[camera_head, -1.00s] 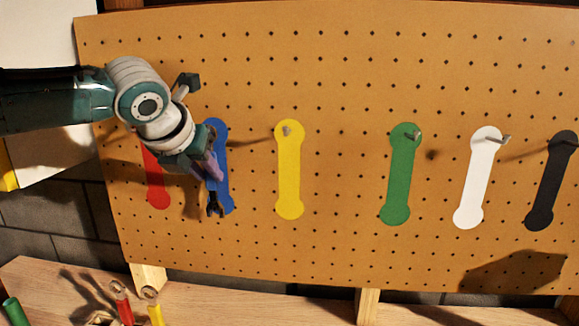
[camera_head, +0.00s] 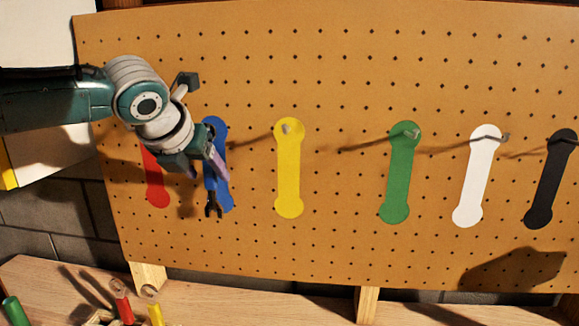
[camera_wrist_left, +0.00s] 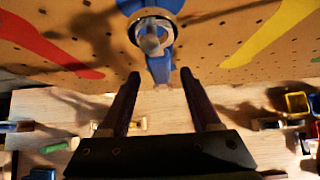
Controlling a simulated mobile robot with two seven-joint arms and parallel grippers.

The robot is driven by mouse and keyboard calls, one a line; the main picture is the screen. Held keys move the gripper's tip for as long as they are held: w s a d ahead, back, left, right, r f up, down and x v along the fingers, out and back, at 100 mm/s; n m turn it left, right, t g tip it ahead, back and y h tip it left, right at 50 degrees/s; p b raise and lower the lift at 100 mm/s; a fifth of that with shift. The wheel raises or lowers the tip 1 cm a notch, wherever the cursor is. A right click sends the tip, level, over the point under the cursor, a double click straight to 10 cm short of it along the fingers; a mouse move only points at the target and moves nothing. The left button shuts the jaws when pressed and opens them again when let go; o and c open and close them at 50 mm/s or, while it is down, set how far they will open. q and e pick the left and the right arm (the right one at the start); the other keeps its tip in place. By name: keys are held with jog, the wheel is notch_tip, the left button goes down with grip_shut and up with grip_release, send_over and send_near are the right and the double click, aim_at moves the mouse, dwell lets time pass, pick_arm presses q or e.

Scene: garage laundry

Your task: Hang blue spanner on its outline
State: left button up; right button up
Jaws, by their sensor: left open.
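The blue spanner (camera_head: 211,190) is at the pegboard, over the blue outline (camera_head: 221,126), its dark open jaw pointing down and slightly left of the outline's lower end. In the left wrist view its ring (camera_wrist_left: 134,33) appears to be around a grey peg (camera_wrist_left: 151,42), and its blue shank (camera_wrist_left: 160,68) runs down from there. My left gripper (camera_head: 205,172) is open in front of the spanner; in the wrist view its two fingers (camera_wrist_left: 160,80) stand apart on either side of the shank, without visible contact. The gripper partly hides the spanner's upper part in the head view. My right gripper is not in view.
Red (camera_head: 154,182), yellow (camera_head: 289,170), green (camera_head: 401,172), white (camera_head: 475,178) and black (camera_head: 551,182) outlines are also on the pegboard (camera_head: 340,65). Below is a wooden bench (camera_head: 215,300) with red-handled (camera_head: 123,306) and yellow-handled (camera_head: 155,313) tools at its left.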

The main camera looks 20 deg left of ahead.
pick_arm(q)
jog(key=b+v, duration=0.1)
jog(key=v, duration=0.9)
jog(key=s+d+f+n+g+h, duration=0.1)
jog(key=s+d+f+n+h, duration=0.1)
jog(key=s+d+f+n, duration=0.4)
jog(key=s+d+f+n+g+h, duration=0.1)
jog(key=s+d+f+n+h, duration=0.1)
jog(key=s+d+f+n, duration=0.5)
jog(key=s+f+n+g+y, duration=0.1)
jog(key=s+f+n+g, duration=0.35)
jog(key=s+n, duration=1.15)
notch_tip(320, 180, up, 22)
jog(key=n+t+p, duration=0.1)
jog(key=n+p, duration=0.1)
jog(key=p, duration=2.1)
jog(key=shift+w+a+y, duration=0.2)
jog(key=shift+y, duration=0.1)
jog(key=shift+c, duration=0.2)
